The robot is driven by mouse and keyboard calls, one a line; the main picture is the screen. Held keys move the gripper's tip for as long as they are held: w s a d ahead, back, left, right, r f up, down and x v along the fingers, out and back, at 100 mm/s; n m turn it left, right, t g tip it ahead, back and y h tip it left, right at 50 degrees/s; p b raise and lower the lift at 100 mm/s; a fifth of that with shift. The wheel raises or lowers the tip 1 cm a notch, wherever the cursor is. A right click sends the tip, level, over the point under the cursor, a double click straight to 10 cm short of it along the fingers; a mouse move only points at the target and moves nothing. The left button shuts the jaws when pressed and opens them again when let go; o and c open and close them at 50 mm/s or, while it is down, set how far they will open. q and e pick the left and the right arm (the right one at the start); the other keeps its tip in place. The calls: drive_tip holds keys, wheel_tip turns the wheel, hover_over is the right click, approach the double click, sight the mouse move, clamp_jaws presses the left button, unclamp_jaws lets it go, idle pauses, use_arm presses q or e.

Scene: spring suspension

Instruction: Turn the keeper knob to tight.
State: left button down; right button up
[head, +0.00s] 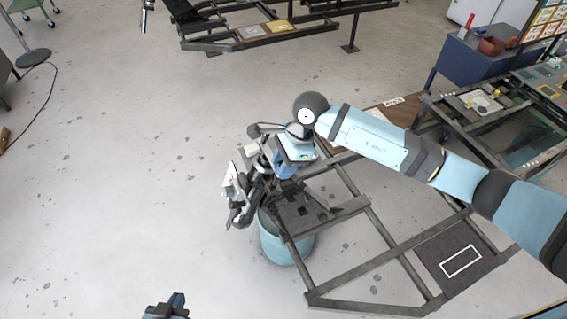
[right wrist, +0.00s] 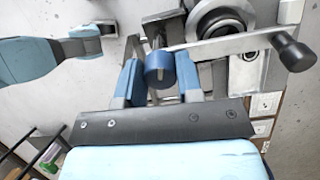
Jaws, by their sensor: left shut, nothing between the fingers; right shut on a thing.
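The keeper knob (right wrist: 160,70) is a small blue cylinder with a pale line on its face, seen in the right wrist view. My right gripper (right wrist: 160,80) is shut on it, with one blue finger on each side. In the head view my right gripper (head: 284,170) is over the frame end, and the knob cannot be made out there. My left gripper (head: 177,299) is shut and empty at the bottom edge of the head view, well apart from the mechanism.
A metal crank arm with a black handle (right wrist: 293,52) reaches out close to the right finger. The dark metal frame (head: 370,265) stretches right, with a teal drum (head: 285,245) under its near end. Open floor (head: 120,190) lies to the left.

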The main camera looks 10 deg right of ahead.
drive_tip(key=shift+m, duration=0.3)
drive_tip(key=m+b, duration=0.1)
drive_tip(key=m, duration=1)
drive_tip(key=shift+w+r+m, duration=0.1)
drive_tip(key=shift+m, duration=0.2)
drive_tip(key=shift+m+p, duration=0.75)
drive_tip(key=shift+m, duration=1.45)
drive_tip(key=shift+d, duration=0.1)
drive_tip(key=o, duration=0.9)
